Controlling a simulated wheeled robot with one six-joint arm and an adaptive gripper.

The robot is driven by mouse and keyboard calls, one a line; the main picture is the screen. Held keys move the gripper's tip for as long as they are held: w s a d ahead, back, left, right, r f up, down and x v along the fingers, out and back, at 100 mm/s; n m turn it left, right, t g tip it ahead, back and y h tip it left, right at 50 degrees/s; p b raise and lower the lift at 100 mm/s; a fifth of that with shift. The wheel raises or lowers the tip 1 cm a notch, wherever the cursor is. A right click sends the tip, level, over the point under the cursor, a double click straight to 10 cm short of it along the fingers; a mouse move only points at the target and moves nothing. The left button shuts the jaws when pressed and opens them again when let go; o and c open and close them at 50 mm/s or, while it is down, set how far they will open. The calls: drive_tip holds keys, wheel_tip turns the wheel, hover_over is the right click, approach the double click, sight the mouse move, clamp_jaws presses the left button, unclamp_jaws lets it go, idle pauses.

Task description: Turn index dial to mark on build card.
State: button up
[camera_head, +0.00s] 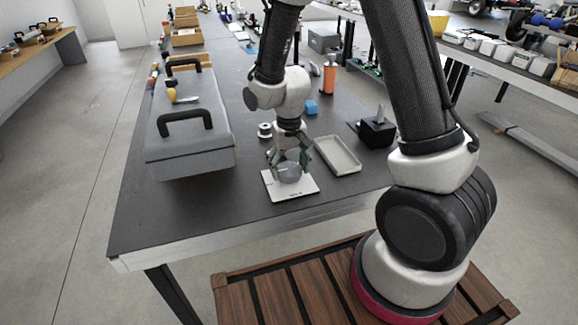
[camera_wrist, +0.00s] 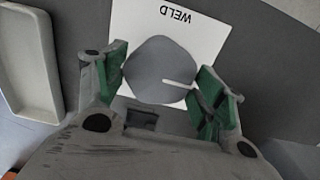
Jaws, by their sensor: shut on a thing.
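The index dial (camera_wrist: 155,70) is a grey round knob with a white pointer line on its face. In the wrist view the line runs toward the right, close to the right finger. The dial (camera_head: 289,173) sits over a white plate (camera_head: 304,187) on the dark table. The plate (camera_wrist: 205,37) carries the word WELD, upside down in the wrist view; its other side is hidden by my gripper. I cannot tell whether this plate is the build card. My gripper (camera_wrist: 165,79) is shut on the dial, green pads on either side; it also points down in the head view (camera_head: 290,163).
A shallow pale tray (camera_head: 338,154) lies just right of the plate. A black block with a peg (camera_head: 377,130) stands beyond it. A large grey toolbox (camera_head: 190,140) fills the left. The front left table is clear.

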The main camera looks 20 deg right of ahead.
sight(298, 175)
drive_tip(key=o, duration=1)
drive_tip(key=shift+r, duration=0.1)
wheel_tip(298, 175, up, 12)
drive_tip(key=s+d+r+t, duration=0.4)
drive_tip(key=s+d+r, duration=1.1)
drive_tip(key=s, duration=0.4)
drive_tip(key=shift+r, duration=0.15)
